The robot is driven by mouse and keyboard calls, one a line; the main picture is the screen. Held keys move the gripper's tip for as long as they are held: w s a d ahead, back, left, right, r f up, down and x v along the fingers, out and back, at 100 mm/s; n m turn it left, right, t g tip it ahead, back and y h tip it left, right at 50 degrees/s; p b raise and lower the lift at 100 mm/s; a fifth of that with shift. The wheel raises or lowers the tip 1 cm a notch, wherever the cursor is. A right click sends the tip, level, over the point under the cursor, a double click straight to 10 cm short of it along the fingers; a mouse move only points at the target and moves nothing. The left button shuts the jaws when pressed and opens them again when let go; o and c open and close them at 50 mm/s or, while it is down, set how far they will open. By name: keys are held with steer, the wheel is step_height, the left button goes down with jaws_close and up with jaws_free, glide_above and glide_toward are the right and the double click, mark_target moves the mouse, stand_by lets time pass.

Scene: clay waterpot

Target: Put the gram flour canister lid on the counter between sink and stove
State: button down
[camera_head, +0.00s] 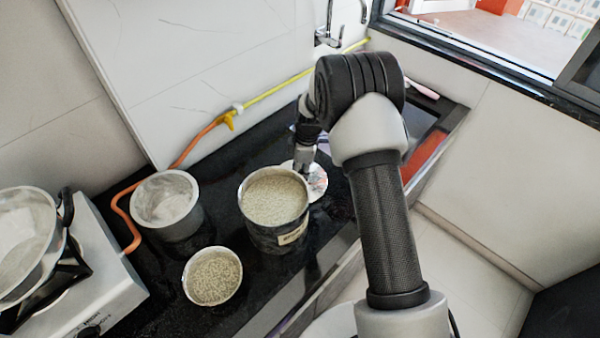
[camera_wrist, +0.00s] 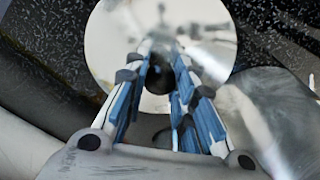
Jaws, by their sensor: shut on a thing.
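The round, shiny metal lid (camera_head: 317,184) shows just behind and right of the open canister, partly hidden by my gripper and the canister. In the wrist view the lid (camera_wrist: 205,28) is a bright disc with a dark knob at its middle. My gripper (camera_head: 303,165) points down at the lid, and its blue-padded fingers (camera_wrist: 158,75) are shut on the knob. I cannot tell whether the lid touches the counter. The labelled canister (camera_head: 275,200) stands upright and open, filled with pale grainy contents. The black speckled counter (camera_head: 240,290) runs under them.
A grey metal pot (camera_head: 168,205) and a small bowl of grain (camera_head: 212,276) stand left of the canister. The stove (camera_head: 100,290) with a pan is at far left. The faucet (camera_head: 328,38) is at the back. An orange-yellow hose (camera_head: 190,145) runs along the wall.

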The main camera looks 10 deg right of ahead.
steer(key=shift+f, duration=0.2)
steer(key=c, duration=1.3)
jaws_free()
steer(key=shift+r, duration=0.1)
steer(key=shift+c, duration=0.2)
